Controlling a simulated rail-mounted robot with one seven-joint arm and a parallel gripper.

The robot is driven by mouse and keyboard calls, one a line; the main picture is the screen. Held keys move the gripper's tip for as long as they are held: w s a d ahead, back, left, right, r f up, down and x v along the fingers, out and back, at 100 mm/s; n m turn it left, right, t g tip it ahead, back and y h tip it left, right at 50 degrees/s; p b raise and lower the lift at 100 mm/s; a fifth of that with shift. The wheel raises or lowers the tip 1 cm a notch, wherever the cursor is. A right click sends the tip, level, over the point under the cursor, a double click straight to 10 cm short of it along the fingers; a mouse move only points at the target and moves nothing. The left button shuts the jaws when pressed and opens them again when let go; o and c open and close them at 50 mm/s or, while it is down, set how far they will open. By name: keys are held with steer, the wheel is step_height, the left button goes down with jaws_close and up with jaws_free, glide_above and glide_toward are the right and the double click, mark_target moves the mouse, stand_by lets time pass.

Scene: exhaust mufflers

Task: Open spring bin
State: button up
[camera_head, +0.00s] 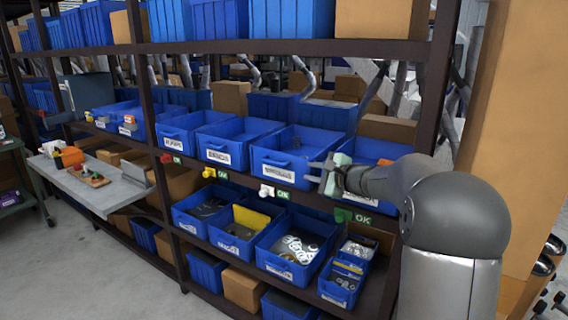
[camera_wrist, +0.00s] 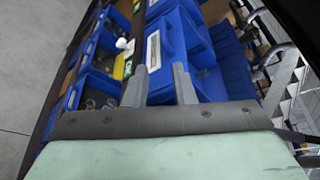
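Several labelled blue bins stand on the middle shelf. The label texts are too small to read for certain, so I cannot tell surely which is the spring bin. A wide blue bin (camera_head: 283,172) with a white front label is just left of my gripper (camera_head: 312,172). In the wrist view a blue bin with a white label (camera_wrist: 153,51) lies ahead of my gripper (camera_wrist: 160,80). The two grey fingers are apart with nothing held between them. Another blue bin (camera_head: 367,150) is partly hidden behind my gripper and arm.
The lower shelf holds blue bins with washers (camera_head: 299,247) and small parts. Coloured knobs and green OK tags line the shelf edge, including a white knob (camera_head: 266,190). A dark upright post (camera_head: 428,110) stands close behind my arm. The floor in front (camera_head: 90,275) is clear.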

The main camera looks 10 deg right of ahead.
mark_target(279, 164)
steer(key=p+x, duration=0.1)
steer(key=x, duration=0.4)
steer(key=p+x, duration=0.2)
steer(key=x, duration=0.4)
steer(key=p+x, duration=0.2)
steer(key=x, duration=0.4)
steer(key=shift+w+r, duration=0.2)
steer(key=shift+w, duration=0.15)
steer(key=shift+d, duration=0.1)
jaws_close()
